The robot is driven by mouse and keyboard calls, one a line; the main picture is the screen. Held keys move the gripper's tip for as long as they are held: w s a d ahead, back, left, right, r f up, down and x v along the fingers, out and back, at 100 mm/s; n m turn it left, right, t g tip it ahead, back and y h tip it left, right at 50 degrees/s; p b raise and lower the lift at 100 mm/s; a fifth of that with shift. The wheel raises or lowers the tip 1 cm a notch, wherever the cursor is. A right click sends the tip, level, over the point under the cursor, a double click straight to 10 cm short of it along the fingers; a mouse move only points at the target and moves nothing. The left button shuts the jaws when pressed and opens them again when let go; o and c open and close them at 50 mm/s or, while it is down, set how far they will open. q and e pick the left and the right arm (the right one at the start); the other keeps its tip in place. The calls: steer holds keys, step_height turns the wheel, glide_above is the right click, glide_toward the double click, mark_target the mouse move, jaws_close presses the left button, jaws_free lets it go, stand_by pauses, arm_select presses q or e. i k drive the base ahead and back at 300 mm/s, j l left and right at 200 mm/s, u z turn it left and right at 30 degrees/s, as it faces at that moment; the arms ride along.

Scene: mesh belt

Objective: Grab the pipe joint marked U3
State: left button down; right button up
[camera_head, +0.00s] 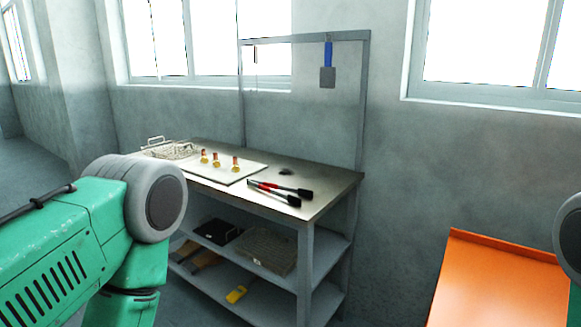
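Three small brass-and-copper pipe joints stand upright in a row on a pale flat board (232,179) on the metal workbench. They are the left joint (204,157), the middle joint (217,161) and the right joint (236,164). Any markings are too small to read, so I cannot tell which is U3. My green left arm fills the lower left, in front of the bench, with its gripper out of view. Only a grey part of my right arm shows at the right edge; its gripper is also out of view.
A wire basket (160,143) sits at the bench's far left. Red-and-black tools (283,189) lie near its front right. A blue-handled tool (327,75) hangs from the frame above. The lower shelves hold a mesh tray (265,250) and other items. An orange surface (500,285) stands right.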

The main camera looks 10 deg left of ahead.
mark_target(235, 168)
steer(key=u, duration=0.75)
steer(key=z, duration=0.3)
steer(key=i+j+z, duration=0.15)
steer(key=z, duration=0.3)
steer(key=i+j+z, duration=0.1)
steer(key=j+z, duration=0.3)
steer(key=i+j+z, duration=0.1)
steer(key=j+z, duration=0.15)
steer(key=z, duration=0.2)
steer(key=j+z, duration=0.4)
steer(key=i+l, duration=0.05)
steer(key=l, duration=0.05)
